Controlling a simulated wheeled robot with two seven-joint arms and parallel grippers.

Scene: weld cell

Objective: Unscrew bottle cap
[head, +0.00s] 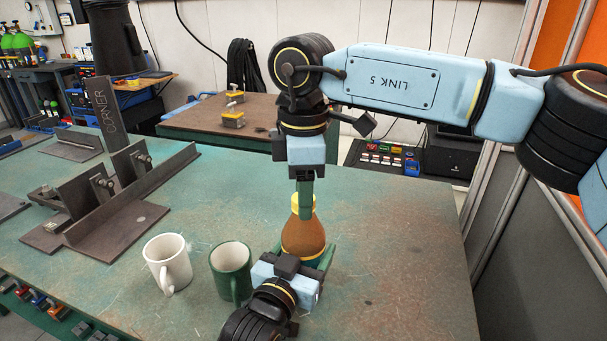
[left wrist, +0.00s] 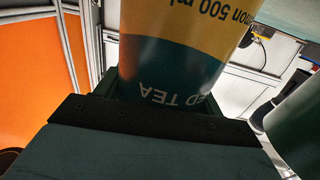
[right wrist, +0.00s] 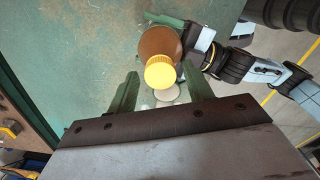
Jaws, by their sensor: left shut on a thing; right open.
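A brown tea bottle (head: 302,236) with a yellow cap (head: 311,199) stands upright on the green table (head: 400,270). My left gripper (head: 303,262) is shut around the bottle's lower body, and the bottle's label fills much of the left wrist view (left wrist: 180,50). My right gripper (head: 305,203) points down from above at the cap, with a finger in front of it in the head view. In the right wrist view my right gripper (right wrist: 160,95) is open, and the yellow cap (right wrist: 160,73) shows between and just beyond its fingertips. I cannot tell whether a finger touches the cap.
A white mug (head: 168,265) and a green mug (head: 231,271) stand just left of the bottle. Steel fixtures (head: 120,200) lie at the table's left. A second bench (head: 200,120) is behind. The table's right side is clear.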

